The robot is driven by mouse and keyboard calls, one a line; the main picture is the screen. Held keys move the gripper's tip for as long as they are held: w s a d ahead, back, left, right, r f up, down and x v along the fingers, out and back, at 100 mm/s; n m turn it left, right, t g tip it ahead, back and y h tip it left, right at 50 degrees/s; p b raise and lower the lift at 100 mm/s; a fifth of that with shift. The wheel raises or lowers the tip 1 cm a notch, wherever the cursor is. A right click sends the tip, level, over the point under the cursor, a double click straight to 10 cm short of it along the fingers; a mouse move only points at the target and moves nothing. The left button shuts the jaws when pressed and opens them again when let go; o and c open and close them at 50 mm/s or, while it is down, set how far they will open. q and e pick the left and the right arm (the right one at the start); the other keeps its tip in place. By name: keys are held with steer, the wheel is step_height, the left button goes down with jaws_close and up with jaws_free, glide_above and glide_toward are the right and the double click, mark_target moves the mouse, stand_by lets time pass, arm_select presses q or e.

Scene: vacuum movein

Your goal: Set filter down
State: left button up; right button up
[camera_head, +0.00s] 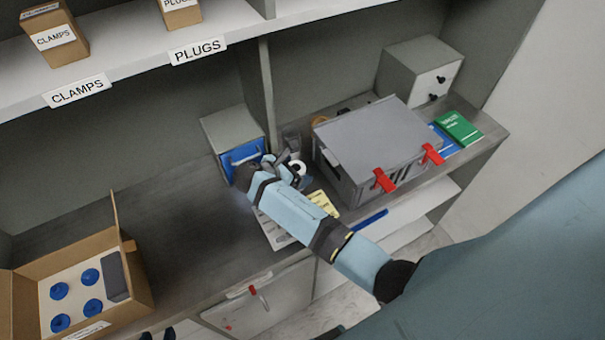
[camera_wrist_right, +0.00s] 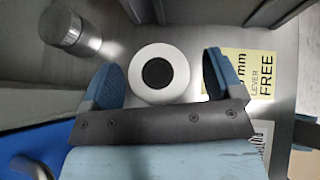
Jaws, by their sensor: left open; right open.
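The filter, a white round part with a black centre (camera_wrist_right: 158,74), sits between the fingers of my right gripper (camera_wrist_right: 163,80) in the right wrist view. A narrow gap shows on each side, so the fingers are open and apart from it. In the head view the filter (camera_head: 298,168) shows as a small white ring at the back of the grey worktop, beside my right gripper (camera_head: 283,162). Its underside is hidden. Two dark fingertips of my left gripper (camera_head: 157,334) show apart at the bottom edge, with no object visible between them.
A grey case with red latches (camera_head: 370,140) stands right of my right arm. A yellow label (camera_wrist_right: 250,73) and a metal cylinder (camera_wrist_right: 70,31) flank the filter. An open cardboard box (camera_head: 125,245) stands left; worktop between is clear.

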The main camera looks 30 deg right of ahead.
steer(key=shift+d+f, duration=0.3)
steer(key=shift+d, duration=0.1)
steer(key=shift+a+r, duration=0.1)
steer(key=shift+a, duration=0.05)
steer(key=shift+c, duration=0.9)
steer(key=c, duration=1)
steer(key=shift+o, duration=0.2)
